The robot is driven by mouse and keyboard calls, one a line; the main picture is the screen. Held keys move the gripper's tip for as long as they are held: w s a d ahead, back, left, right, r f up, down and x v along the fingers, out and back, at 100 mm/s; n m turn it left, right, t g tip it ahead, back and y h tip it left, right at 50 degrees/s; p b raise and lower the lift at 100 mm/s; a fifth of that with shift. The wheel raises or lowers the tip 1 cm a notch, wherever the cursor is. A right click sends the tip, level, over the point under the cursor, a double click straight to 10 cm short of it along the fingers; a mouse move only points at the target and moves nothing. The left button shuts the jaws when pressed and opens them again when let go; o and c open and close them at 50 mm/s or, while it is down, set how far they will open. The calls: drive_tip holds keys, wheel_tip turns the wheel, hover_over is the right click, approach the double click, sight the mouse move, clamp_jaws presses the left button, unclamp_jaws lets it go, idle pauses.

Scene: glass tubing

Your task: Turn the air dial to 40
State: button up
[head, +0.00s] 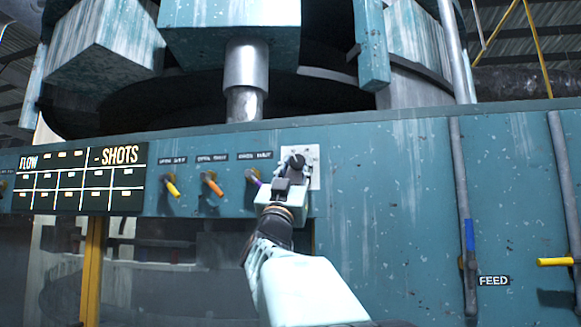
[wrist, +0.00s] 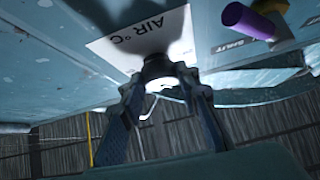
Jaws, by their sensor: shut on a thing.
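The air dial (wrist: 158,66) is a dark round knob on a white plate (wrist: 115,47) lettered "AIR °C" in the wrist view. In the head view the plate (head: 314,168) is on the teal panel, and the dial (head: 297,160) shows just above my gripper. My gripper (head: 290,170) reaches up to it from below. In the wrist view my gripper's two fingers (wrist: 162,84) are closed on the dial from both sides. The dial's pointer and most of its scale are hidden, so I cannot read its setting.
Three levers sit left of the dial: yellow (head: 172,188), orange (head: 213,185) and purple (head: 254,178). The purple one (wrist: 245,20) is close beside my gripper in the wrist view. A FLOW/SHOTS board (head: 80,180) is at left. Blue (head: 469,235) and yellow (head: 555,262) handles are at right.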

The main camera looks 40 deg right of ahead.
drive_tip(key=shift+w+m+g+h, duration=0.1)
drive_tip(key=shift+m+g+h, duration=0.3)
drive_tip(key=shift+m+g, duration=0.3)
drive_tip(key=m+g+h, duration=0.1)
drive_tip(key=m, duration=0.1)
drive_tip(key=m+g, duration=0.2)
drive_tip(key=shift+w+a+r+m+g+h, duration=0.1)
drive_tip(key=shift+a+m+g+h, duration=0.05)
drive_tip(key=shift+m+g+h, duration=0.2)
drive_tip(key=m+g+p, duration=0.1)
drive_tip(key=m+g, duration=0.1)
drive_tip(key=m+g+p, duration=0.1)
drive_tip(key=m+g, duration=0.2)
drive_tip(key=shift+w+r+h, duration=0.1)
drive_tip(key=shift+r+h, duration=0.1)
drive_tip(key=shift+h, duration=0.15)
drive_tip(key=shift+a+m+g+y+p, duration=0.1)
drive_tip(key=shift+m+g+y+p, duration=0.35)
drive_tip(key=shift+m+g, duration=1.15)
drive_tip(key=shift+a+m+g+y+p, duration=0.1)
drive_tip(key=shift+m+g+y+p, duration=0.35)
drive_tip(key=shift+m+g, duration=1.05)
drive_tip(key=shift+m+t, duration=0.45)
drive_tip(key=shift+m, duration=0.2)
drive_tip(key=o, duration=1.1)
drive_tip(key=shift+d, duration=0.1)
drive_tip(key=shift+o, duration=0.2)
